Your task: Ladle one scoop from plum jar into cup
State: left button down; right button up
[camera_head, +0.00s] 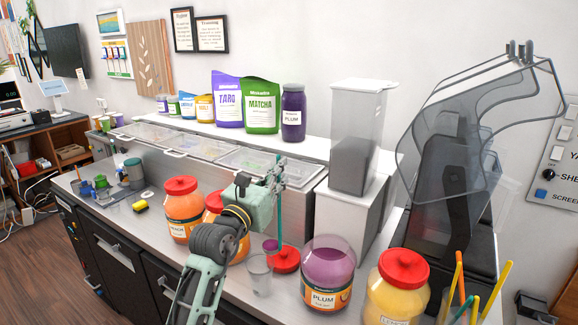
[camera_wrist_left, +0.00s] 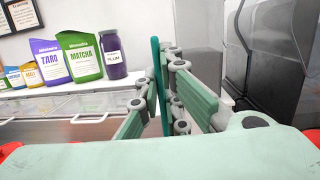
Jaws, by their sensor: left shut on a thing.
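My left gripper (camera_head: 277,180) is shut on the upright teal handle of a ladle (camera_head: 280,215); the handle also shows between the fingers in the left wrist view (camera_wrist_left: 156,75). The ladle's bowl (camera_head: 271,246) looks purple and hangs just over the rim of a clear cup (camera_head: 259,278). Whether it is over the opening or slightly behind is hard to tell. The cup looks empty. The plum jar (camera_head: 328,270) stands open to the right of the cup, with purple contents. A red lid (camera_head: 285,260) lies between them. My right gripper is out of view.
A peach jar (camera_head: 183,212) and another orange jar, partly hidden by my arm, stand left. A yellow jar with a red lid (camera_head: 398,285) and a cup of straws stand right. The sealed plum container (camera_head: 293,112) is on the back shelf. The counter farther left has bare patches.

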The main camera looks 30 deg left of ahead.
pick_arm(q)
jog(key=s+a+f+n+t+y+b, duration=0.2)
jog(key=s+a+f+n+y+b, duration=0.25)
jog(key=a+n+b, duration=0.35)
jog(key=s+a+f+n+t+y+b, duration=0.2)
jog(key=s+a+f+n+y+b, duration=0.25)
jog(key=a+b, duration=0.5)
jog(key=s+a+f+n+g+y+b, duration=0.2)
jog(key=s+f+n+y+b, duration=0.1)
jog(key=f+n+b, duration=0.1)
jog(key=s+a+f+n+g+y+b, duration=0.2)
jog(key=s+a+f+n+y+b, duration=0.1)
jog(key=f+n, duration=0.3)
jog(key=shift+a+f+n+y+b, duration=0.35)
jog(key=shift+n+b, duration=0.35)
jog(key=shift+n, duration=0.55)
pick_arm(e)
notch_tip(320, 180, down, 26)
pick_arm(q)
jog(key=shift+d, duration=0.1)
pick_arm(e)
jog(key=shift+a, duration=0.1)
